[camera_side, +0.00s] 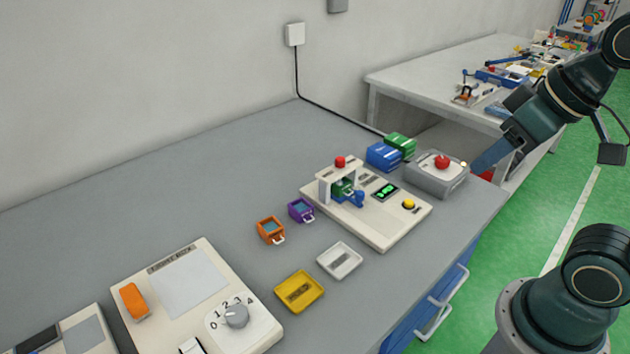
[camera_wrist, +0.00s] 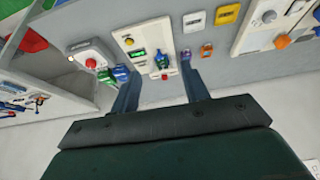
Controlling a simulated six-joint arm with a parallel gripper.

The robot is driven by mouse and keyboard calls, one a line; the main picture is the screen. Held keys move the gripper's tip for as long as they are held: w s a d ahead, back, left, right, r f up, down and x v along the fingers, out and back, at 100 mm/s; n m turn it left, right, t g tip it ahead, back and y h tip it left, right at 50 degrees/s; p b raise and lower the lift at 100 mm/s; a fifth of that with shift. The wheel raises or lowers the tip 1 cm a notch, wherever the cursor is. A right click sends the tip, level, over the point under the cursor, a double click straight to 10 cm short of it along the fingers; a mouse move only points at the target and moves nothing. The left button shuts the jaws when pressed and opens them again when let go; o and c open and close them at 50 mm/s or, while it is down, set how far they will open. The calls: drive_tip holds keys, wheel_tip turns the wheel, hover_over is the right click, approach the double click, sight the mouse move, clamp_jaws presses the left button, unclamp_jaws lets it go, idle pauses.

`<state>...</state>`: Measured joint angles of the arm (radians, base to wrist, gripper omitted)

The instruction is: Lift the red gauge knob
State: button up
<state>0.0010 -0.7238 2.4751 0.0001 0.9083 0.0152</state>
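The red gauge knob (camera_side: 340,162) sits on top of a white bridge-shaped stand on a cream base panel (camera_side: 378,235). It also shows small in the wrist view (camera_wrist: 164,77). A green and blue block (camera_side: 345,188) sits under the bridge. My gripper (camera_side: 478,166) is at the right, above the far right end of the bench and well apart from the knob. In the wrist view my gripper (camera_wrist: 160,70) has its two fingers spread wide with nothing held between them.
A grey box with a red button (camera_side: 442,162) stands near my gripper. Blue (camera_side: 383,156) and green (camera_side: 400,146) blocks stand behind the panel. Orange (camera_side: 270,230) and purple (camera_side: 301,210) cups and yellow (camera_side: 299,291) and white (camera_side: 339,260) trays lie left of it.

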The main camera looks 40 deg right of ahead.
drive_tip(key=w+r+m+g, duration=0.1)
drive_tip(key=w+r+m, duration=0.15)
drive_tip(key=w, duration=0.45)
drive_tip(key=m+g, duration=0.5)
drive_tip(key=m, duration=0.1)
hover_over(340, 158)
wheel_tip(340, 158, down, 6)
drive_tip(key=shift+s+f, duration=0.1)
drive_tip(key=shift+s, duration=0.05)
drive_tip(key=shift+f, duration=0.15)
wheel_tip(340, 158, down, 14)
drive_tip(key=shift+r, duration=0.25)
clamp_jaws()
